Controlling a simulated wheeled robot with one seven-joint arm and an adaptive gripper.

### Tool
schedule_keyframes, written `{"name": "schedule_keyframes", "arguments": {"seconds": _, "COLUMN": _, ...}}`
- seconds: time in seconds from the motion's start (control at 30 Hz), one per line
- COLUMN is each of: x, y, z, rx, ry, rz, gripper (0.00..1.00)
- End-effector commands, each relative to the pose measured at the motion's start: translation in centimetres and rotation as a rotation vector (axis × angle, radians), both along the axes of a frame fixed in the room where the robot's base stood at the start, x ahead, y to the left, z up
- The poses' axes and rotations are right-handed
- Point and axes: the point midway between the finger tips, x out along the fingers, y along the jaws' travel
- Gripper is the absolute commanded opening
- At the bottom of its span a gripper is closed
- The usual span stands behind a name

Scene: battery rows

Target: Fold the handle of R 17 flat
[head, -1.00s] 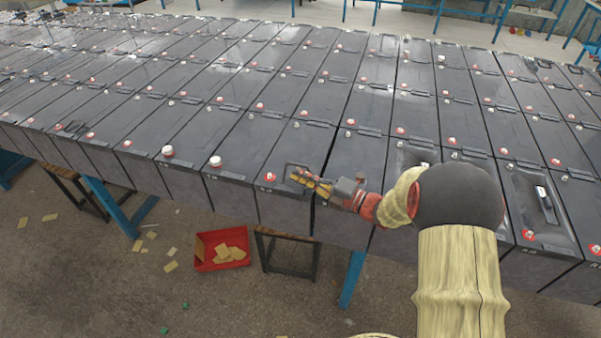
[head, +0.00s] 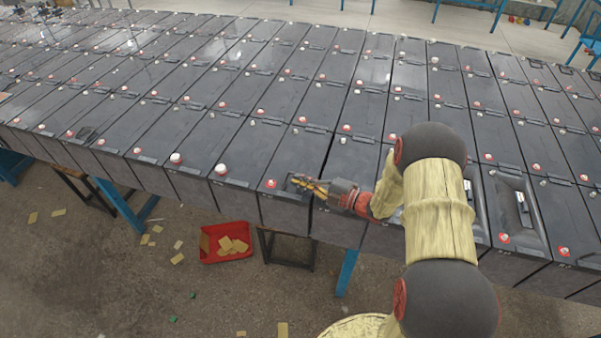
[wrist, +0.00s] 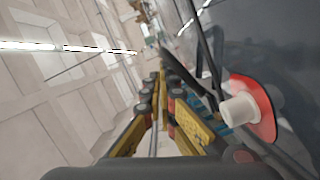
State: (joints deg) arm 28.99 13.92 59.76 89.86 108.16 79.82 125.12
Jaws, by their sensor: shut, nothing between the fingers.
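The battery (head: 287,210) at my gripper stands in the front row, with a red-ringed white terminal (head: 271,184) at its front left corner. Its label is too small to read. My gripper (head: 297,180) is shut and empty, low over the front end of its lid. The dark handle (head: 292,187) is at the fingertips and partly hidden by them. In the wrist view the yellow fingers (wrist: 155,85) point along the lid, and the black handle bar (wrist: 190,75) runs beside them, close to the terminal (wrist: 240,108). I cannot tell whether the handle lies fully flat.
Batteries stand in tight rows to the left, right and behind, several with raised white terminal caps (head: 221,169). A red tray (head: 226,255) with yellow pieces lies on the floor below the front edge.

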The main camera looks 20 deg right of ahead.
Motion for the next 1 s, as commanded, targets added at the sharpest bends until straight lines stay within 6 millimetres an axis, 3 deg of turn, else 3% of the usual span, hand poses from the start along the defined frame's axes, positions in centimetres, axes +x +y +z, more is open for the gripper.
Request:
{"name": "schedule_keyframes", "arguments": {"seconds": 0.4, "x": 0.43, "y": -0.32, "z": -0.31, "rx": 0.075, "ry": 0.105, "rz": -0.001, "gripper": 0.0}}
{"name": "schedule_keyframes", "arguments": {"seconds": 1.0, "x": 0.35, "y": -0.32, "z": -0.28, "rx": 0.081, "ry": 0.112, "rz": -0.001, "gripper": 0.0}}
